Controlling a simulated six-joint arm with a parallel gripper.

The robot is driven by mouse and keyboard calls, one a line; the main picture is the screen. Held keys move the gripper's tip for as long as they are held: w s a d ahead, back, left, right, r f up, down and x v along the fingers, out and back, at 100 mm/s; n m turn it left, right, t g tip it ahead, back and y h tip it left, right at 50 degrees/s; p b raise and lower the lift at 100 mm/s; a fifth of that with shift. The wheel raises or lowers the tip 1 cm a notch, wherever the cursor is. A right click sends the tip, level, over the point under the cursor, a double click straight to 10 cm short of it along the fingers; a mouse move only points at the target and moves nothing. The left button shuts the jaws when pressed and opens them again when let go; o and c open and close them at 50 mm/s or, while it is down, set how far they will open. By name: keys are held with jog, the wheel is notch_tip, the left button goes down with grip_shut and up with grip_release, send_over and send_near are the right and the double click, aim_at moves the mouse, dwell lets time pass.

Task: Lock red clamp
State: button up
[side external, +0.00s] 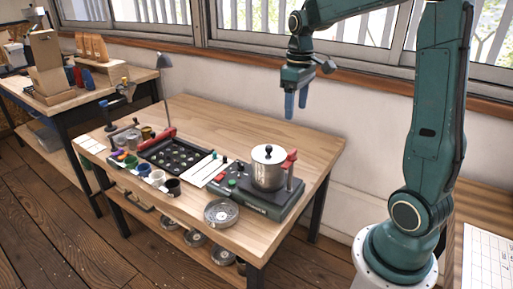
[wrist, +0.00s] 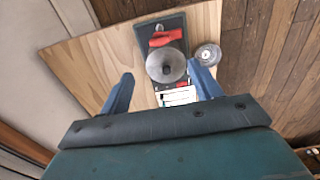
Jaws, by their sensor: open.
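The red clamp (side external: 291,157) sits at the top of a post on the right side of a dark base unit (side external: 270,208), beside a lidded steel pot (side external: 267,172). In the wrist view the red clamp (wrist: 165,38) shows just above the round pot (wrist: 165,66). I cannot tell whether the clamp is locked. My gripper (side external: 296,104) is open and empty, high above the table and apart from the clamp. Its two blue fingers (wrist: 160,82) point down toward the unit in the wrist view.
A round metal dish (side external: 221,212) lies by the unit on the wooden table (side external: 240,122). A dark tray (side external: 172,162), small cups and a grey lamp (side external: 164,63) stand to the left. The table's back right is clear. Windows line the wall behind.

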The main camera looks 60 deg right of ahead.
aim_at(292, 151)
jog(key=shift+f, duration=0.1)
notch_tip(292, 151, down, 14)
jog(key=shift+r, duration=0.15)
dwell(0.8)
jog(key=c, duration=1)
